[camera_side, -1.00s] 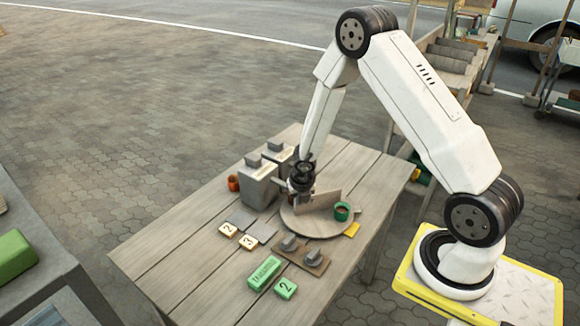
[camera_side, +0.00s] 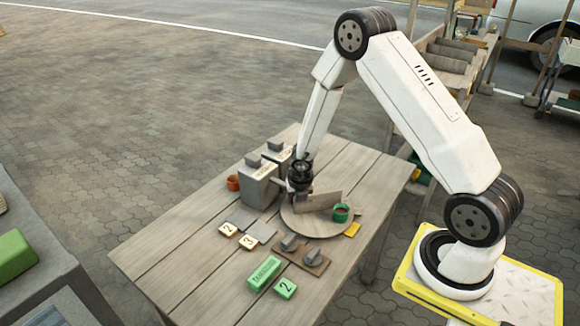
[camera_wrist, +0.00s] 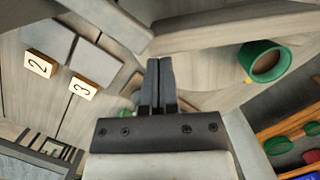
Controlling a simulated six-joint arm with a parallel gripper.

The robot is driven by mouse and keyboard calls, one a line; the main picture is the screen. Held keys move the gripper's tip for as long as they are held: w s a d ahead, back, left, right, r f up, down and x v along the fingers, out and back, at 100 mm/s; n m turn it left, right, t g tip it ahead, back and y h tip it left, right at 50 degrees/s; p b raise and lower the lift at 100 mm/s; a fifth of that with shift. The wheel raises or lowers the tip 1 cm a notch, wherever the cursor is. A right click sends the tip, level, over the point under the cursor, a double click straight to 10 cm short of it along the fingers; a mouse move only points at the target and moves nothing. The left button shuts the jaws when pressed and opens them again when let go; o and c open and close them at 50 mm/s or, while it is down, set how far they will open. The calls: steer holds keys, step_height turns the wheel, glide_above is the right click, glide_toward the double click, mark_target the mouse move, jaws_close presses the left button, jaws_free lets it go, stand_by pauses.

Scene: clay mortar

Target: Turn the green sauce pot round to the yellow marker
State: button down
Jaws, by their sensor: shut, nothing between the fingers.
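The green sauce pot (camera_side: 341,213), with brown contents, stands on the right part of a round wooden turntable (camera_side: 308,228). It shows at the upper right in the wrist view (camera_wrist: 264,62). The yellow marker (camera_side: 352,229) lies at the turntable's right edge, close to the pot and a little nearer the camera. An upright wooden board (camera_side: 320,201) stands across the turntable. My gripper (camera_wrist: 160,64) is shut and empty, pointing down at the turntable's left part beside the board. I cannot tell whether its fingers touch the board.
Numbered tiles (camera_side: 228,229), grey plates, a board with two knobs (camera_side: 302,256) and green blocks (camera_side: 265,272) lie nearer the camera. The table's left front is clear.

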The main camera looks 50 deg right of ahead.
steer(key=shift+s+a, duration=0.1)
steer(key=shift+s, duration=0.05)
steer(key=shift+s+a+r, duration=0.1)
steer(key=shift+s+a, duration=1.1)
steer(key=shift+s, duration=0.15)
steer(key=v, duration=1)
steer(key=shift+s, duration=0.1)
